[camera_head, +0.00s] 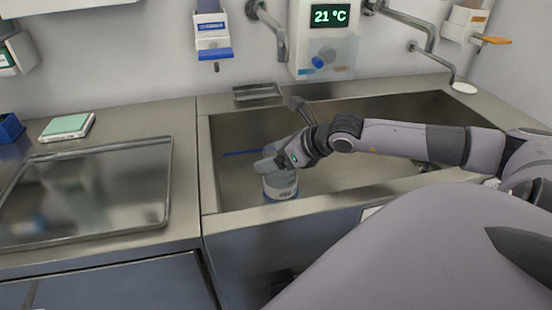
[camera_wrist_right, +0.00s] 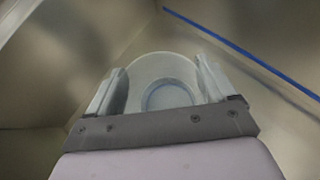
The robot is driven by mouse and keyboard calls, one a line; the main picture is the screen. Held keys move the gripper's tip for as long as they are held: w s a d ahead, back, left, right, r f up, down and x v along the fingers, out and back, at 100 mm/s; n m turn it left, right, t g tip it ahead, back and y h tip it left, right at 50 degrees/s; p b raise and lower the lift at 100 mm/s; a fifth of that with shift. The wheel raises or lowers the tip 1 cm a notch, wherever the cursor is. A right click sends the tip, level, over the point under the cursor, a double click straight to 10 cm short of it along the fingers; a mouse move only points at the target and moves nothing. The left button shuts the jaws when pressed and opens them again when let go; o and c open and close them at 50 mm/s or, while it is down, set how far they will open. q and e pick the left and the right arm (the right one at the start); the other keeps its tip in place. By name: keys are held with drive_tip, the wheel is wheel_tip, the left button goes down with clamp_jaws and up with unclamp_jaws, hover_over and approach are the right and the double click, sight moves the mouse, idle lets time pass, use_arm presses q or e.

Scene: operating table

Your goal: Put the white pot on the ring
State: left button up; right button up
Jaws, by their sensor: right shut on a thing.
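The white pot (camera_head: 281,190) is a pale round container with a printed label and some blue. It stands or hangs inside the sink, near its front left corner; I cannot tell whether it touches the sink floor. My right gripper (camera_head: 268,165) reaches down over it and is shut on it. In the right wrist view the pot (camera_wrist_right: 166,68) sits between the two fingers of the right gripper (camera_wrist_right: 160,88), and its round opening faces the camera. I cannot make out a ring for certain. My left gripper is not in view.
The steel sink (camera_head: 330,206) has raised edges around the pot. A blue strip (camera_wrist_right: 245,52) runs along the sink. A metal tray (camera_head: 85,190) lies on the left counter, with a pale green-topped device (camera_head: 67,126) behind it. A white disc (camera_head: 464,88) sits at the back right.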

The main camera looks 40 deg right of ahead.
drive_tip(key=shift+f, duration=0.4)
drive_tip(key=shift+f, duration=0.15)
drive_tip(key=o, duration=1.2)
